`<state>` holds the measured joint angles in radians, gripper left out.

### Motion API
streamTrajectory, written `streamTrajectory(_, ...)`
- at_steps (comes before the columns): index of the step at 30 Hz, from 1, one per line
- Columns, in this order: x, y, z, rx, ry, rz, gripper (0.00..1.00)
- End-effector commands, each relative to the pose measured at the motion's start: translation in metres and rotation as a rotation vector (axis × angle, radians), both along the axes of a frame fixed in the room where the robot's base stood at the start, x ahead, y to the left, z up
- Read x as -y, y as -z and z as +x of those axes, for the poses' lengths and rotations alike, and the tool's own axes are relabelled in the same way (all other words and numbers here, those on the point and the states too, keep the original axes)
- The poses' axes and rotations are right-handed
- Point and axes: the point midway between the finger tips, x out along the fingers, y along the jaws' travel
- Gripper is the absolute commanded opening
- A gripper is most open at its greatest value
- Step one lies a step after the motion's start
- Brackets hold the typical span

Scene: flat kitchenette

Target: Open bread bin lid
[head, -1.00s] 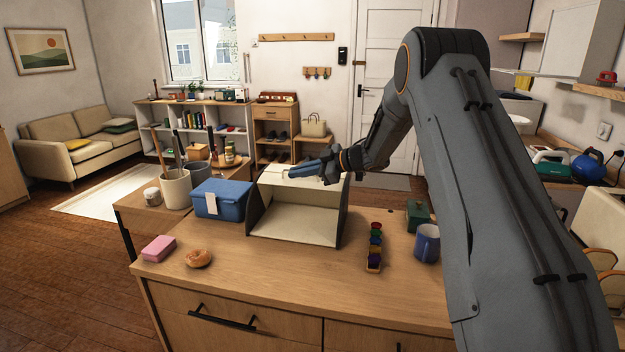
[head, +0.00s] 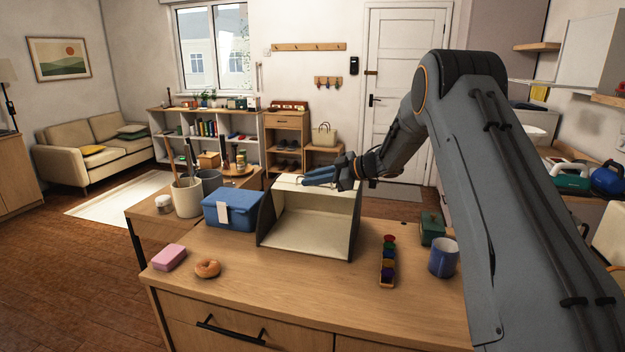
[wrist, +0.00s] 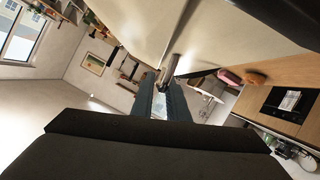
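The bread bin (head: 308,232) stands on the wooden counter. It has dark side panels and a cream inside, and its front is open, with the inside floor and back in plain view. A cream panel, apparently the raised lid (head: 287,183), shows at its top. My gripper (head: 305,181) is at the bin's top edge, its blue-grey fingers pointing left and a narrow gap between them. In the wrist view the fingers (wrist: 165,88) end close to a short metal bar, perhaps the handle (wrist: 171,66), beside a large cream surface. Nothing is clearly held; contact is unclear.
A blue box (head: 232,208) stands close to the bin's left, with utensil pots behind it. A pink block (head: 169,257) and a doughnut (head: 207,268) lie front left. A spice rack (head: 388,262), a blue mug (head: 443,257) and a green box (head: 432,228) stand right. The front middle counter is clear.

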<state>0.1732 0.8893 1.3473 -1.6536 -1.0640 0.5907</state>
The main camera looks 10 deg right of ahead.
Motion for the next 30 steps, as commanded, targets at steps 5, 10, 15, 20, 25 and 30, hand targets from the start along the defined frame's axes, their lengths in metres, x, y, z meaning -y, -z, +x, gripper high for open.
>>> streamTrajectory(5,0.002,0.000,0.000,0.000,0.001,0.000,0.14)
streamTrajectory(10,0.011,-0.003,-0.004,0.001,0.002,-0.001,0.14)
streamTrajectory(15,0.033,-0.013,-0.017,0.002,0.004,0.000,0.14)
streamTrajectory(20,0.051,-0.021,-0.029,0.001,0.002,-0.001,0.14)
streamTrajectory(25,0.061,-0.027,-0.036,0.000,0.000,0.000,0.14)
streamTrajectory(30,0.063,-0.028,-0.038,0.000,-0.001,0.000,0.14)
